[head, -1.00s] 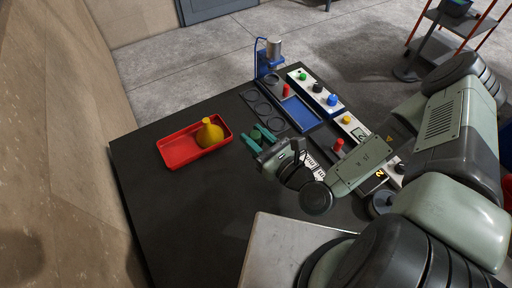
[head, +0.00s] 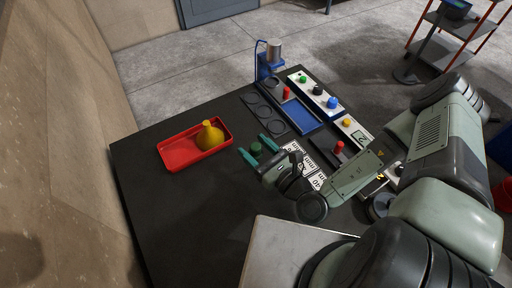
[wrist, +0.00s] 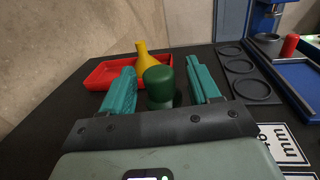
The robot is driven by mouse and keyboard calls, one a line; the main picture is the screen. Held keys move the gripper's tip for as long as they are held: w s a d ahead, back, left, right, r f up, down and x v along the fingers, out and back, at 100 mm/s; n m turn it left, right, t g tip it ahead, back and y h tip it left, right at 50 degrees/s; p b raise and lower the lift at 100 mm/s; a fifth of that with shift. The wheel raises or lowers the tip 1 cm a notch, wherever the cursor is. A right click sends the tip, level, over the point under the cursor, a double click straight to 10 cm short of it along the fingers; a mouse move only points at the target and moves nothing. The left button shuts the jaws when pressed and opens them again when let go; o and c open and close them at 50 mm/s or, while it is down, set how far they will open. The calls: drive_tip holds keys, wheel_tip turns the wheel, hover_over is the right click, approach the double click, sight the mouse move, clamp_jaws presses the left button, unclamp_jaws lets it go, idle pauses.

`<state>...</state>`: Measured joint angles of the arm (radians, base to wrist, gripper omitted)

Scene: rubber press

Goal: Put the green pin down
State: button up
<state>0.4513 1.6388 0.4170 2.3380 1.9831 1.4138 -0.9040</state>
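The green pin (head: 256,148) is upright between the two teal fingers of my gripper (head: 257,149). In the wrist view the pin (wrist: 158,86) has a visible gap on each side, and the open fingers (wrist: 161,88) do not touch it. It appears to stand on the dark table (head: 190,215), though its foot is partly hidden by my gripper's front edge. The pin is outside the tray and the ring plate.
A red tray (head: 176,158) holding a yellow bulb-shaped piece (head: 210,136) lies left. A plate with round rings (head: 252,98), a blue tray (head: 301,116), a red pin (head: 286,92) and a button panel (head: 318,90) lie behind. Printed cards (head: 310,167) lie right. The front-left table is clear.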

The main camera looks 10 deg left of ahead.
drive_tip(key=shift+r, duration=0.2)
drive_tip(key=v, duration=0.7)
drive_tip(key=shift+s+d, duration=0.2)
drive_tip(key=shift+w, duration=0.1)
drive_tip(key=s+d+r+n+g+h, duration=0.1)
drive_tip(key=s+r+n+g, duration=0.1)
drive_tip(key=r+n+g, duration=0.7)
drive_tip(key=s+d+r+n+g+h, duration=0.1)
drive_tip(key=d+r+n+g, duration=0.1)
drive_tip(key=r+n+g, duration=0.6)
drive_tip(key=s+d+r+n+t+h, duration=0.1)
drive_tip(key=d+r+n+t+h, duration=0.3)
drive_tip(key=r, duration=0.5)
drive_tip(key=s+d+r+n+t+h, duration=0.2)
drive_tip(key=d+r+n+t+h, duration=0.2)
drive_tip(key=d+r+t+h, duration=0.3)
wheel_tip(320, 180, up, 4)
drive_tip(key=shift+f+n+t+h, duration=0.25)
drive_tip(key=shift+n+t+h, duration=0.05)
drive_tip(key=shift+h, duration=0.4)
